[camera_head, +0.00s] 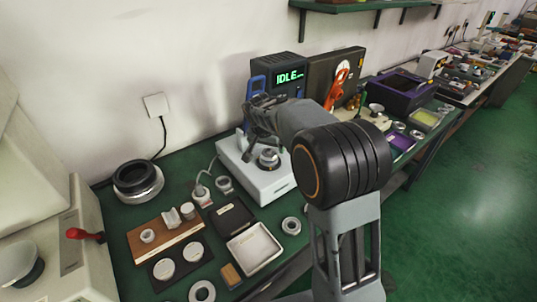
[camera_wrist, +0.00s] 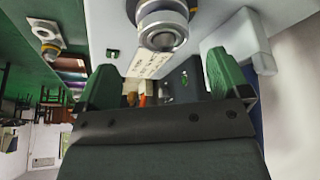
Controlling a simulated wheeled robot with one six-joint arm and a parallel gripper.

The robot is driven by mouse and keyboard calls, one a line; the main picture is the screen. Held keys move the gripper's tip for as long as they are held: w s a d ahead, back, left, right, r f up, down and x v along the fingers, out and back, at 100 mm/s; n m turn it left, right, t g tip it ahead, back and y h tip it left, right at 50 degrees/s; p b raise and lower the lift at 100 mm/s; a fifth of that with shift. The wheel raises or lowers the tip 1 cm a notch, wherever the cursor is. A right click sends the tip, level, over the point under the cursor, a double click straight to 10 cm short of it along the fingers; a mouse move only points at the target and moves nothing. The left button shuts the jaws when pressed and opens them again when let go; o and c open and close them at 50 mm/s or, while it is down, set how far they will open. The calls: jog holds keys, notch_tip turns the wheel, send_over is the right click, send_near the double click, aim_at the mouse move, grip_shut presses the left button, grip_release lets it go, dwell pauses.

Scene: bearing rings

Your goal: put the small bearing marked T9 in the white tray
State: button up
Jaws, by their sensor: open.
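The white tray (camera_head: 233,249) lies near the front edge of the green bench and looks empty. Several small metal rings are in view: one ring (camera_head: 291,226) right of the tray, another ring (camera_head: 202,291) at the front edge, and a ring (camera_head: 224,185) behind. No T9 mark is legible, so I cannot tell which is the T9 bearing. My gripper (camera_head: 258,125) is above the white device, partly hidden by my arm. In the wrist view my gripper (camera_wrist: 165,82) has its green fingers apart with nothing held between them.
The white device (camera_head: 279,187) carries a stacked metal spindle (camera_head: 269,158), also in the wrist view (camera_wrist: 162,28). A display reading IDLE (camera_head: 290,76) stands behind. A brown board (camera_head: 165,250), dark pad (camera_head: 230,217) and large black ring (camera_head: 138,180) crowd the left. Some bench is bare right of the tray.

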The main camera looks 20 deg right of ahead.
aim_at(269, 150)
jog(key=shift+w+p+x, duration=0.15)
jog(key=shift+p+x, duration=0.1)
jog(key=shift+x, duration=1.1)
jog(key=shift+w+p+x, duration=0.15)
jog(key=shift+p+x, duration=0.05)
jog(key=shift+x, duration=1.1)
jog(key=shift+a, duration=0.1)
jog(key=shift+r, duration=0.1)
jog(key=c, duration=1.2)
